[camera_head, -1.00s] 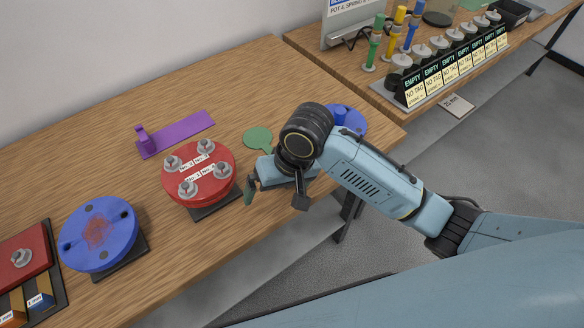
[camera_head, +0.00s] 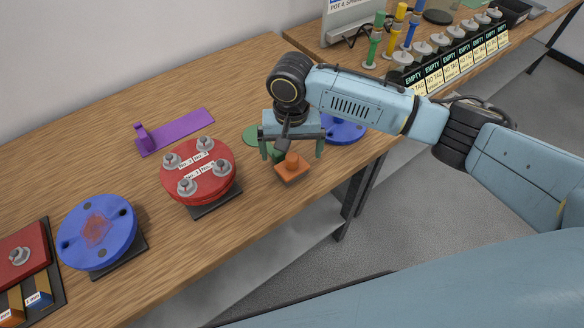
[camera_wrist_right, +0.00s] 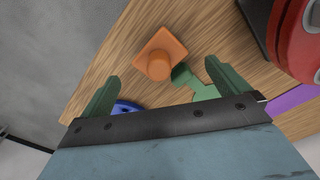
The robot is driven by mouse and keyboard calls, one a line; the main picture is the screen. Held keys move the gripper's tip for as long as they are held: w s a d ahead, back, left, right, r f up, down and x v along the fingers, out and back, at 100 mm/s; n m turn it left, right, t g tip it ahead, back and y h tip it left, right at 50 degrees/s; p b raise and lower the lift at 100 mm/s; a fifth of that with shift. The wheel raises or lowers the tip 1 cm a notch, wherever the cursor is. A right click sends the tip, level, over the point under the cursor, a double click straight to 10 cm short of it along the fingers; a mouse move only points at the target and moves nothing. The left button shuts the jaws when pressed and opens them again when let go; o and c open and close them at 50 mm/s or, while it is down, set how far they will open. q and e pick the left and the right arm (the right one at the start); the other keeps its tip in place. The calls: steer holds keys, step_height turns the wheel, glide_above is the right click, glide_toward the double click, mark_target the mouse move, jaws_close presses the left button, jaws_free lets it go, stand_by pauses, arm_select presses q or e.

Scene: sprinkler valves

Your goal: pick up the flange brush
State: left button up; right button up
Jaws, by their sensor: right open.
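An orange square block with a round upright knob, which looks like the flange brush (camera_head: 292,174), sits near the front edge of the wooden table. My right gripper (camera_head: 292,154) is just above and behind it, pointing down with its two green fingers spread and empty. In the right wrist view the brush (camera_wrist_right: 160,44) lies ahead of the open gripper (camera_wrist_right: 162,72), with its knob lined up between the fingertips. I cannot tell how much height separates them. My left gripper is not in view.
A red flange (camera_head: 197,172) with several bolts stands left of the brush. A green flat piece (camera_head: 252,136) and a blue disc (camera_head: 345,130) lie close behind. A blue flange with a rusty patch (camera_head: 97,233) and a purple strip (camera_head: 186,128) are farther left.

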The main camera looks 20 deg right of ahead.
mark_target(292, 165)
steer(key=shift+f+b, duration=0.3)
steer(key=shift+f, duration=2.75)
steer(key=c, duration=0.9)
steer(key=shift+r, duration=0.1)
step_height(292, 165, up, 10)
steer(key=shift+p, duration=0.65)
